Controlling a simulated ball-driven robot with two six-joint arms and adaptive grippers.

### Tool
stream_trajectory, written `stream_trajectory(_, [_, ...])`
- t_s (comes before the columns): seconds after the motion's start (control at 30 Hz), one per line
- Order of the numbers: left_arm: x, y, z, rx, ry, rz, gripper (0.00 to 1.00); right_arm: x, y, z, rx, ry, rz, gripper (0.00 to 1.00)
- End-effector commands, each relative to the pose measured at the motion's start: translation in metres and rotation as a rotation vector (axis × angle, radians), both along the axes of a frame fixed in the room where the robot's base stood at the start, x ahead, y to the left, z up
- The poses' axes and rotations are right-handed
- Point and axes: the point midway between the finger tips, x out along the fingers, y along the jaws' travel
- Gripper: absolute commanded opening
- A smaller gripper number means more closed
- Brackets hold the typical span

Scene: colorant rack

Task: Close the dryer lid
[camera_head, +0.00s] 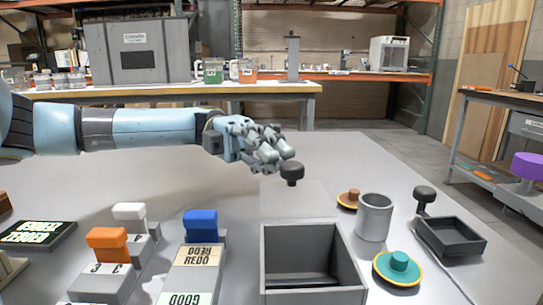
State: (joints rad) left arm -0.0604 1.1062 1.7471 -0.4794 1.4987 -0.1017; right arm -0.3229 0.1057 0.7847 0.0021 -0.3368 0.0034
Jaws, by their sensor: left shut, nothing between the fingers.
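A grey open-topped box (268,262), which looks like the dryer, stands at the front centre of the table. Its inside shows, so it is not covered. A pale grey panel (300,200), apparently the lid, shows just behind it; its exact tilt is hard to tell. A black round knob (292,173) is at the top of this panel. My left gripper (280,154) reaches in from the left, shut and empty, just above and behind the knob. I cannot tell whether it touches the knob. My right gripper is not in view.
On the right are a grey cup (374,217), a teal-and-yellow round piece (398,266), a brown one (349,198) and a dark tray (450,241) with a black knob (424,195). On the left are blocks with orange (107,243), white and blue (201,222) tops. The table's back is clear.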

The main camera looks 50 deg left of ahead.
Motion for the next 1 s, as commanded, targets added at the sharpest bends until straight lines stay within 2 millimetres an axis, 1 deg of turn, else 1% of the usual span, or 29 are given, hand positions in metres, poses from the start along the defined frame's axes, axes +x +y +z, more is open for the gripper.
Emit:
stream_trajectory(0.33, [0.0, -0.002, 0.0, 0.0, 0.0, 0.0, 0.0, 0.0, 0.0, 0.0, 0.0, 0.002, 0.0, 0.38])
stream_trajectory(0.43, [-0.005, -0.007, 0.002, -0.001, 0.001, -0.001, 0.0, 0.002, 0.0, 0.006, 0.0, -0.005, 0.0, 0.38])
stream_trajectory(0.5, [-0.012, -0.017, 0.004, -0.002, 0.001, -0.003, 0.0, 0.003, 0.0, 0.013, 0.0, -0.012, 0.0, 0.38])
stream_trajectory(0.6, [-0.028, -0.036, 0.007, -0.004, 0.001, -0.003, 0.0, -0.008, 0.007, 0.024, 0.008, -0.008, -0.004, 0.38])
stream_trajectory(0.7, [-0.043, -0.055, 0.005, -0.003, 0.001, -0.003, 0.0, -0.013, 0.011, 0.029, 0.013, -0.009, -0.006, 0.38])
stream_trajectory(0.8, [-0.054, -0.068, 0.003, -0.002, 0.0, -0.002, 0.0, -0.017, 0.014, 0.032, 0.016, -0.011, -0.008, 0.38])
stream_trajectory(0.9, [-0.059, -0.075, 0.002, -0.001, 0.0, -0.001, 0.0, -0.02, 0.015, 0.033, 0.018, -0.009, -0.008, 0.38])
stream_trajectory(1.0, [-0.061, -0.077, 0.001, -0.001, 0.0, -0.002, 0.0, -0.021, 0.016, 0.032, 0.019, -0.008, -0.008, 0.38])
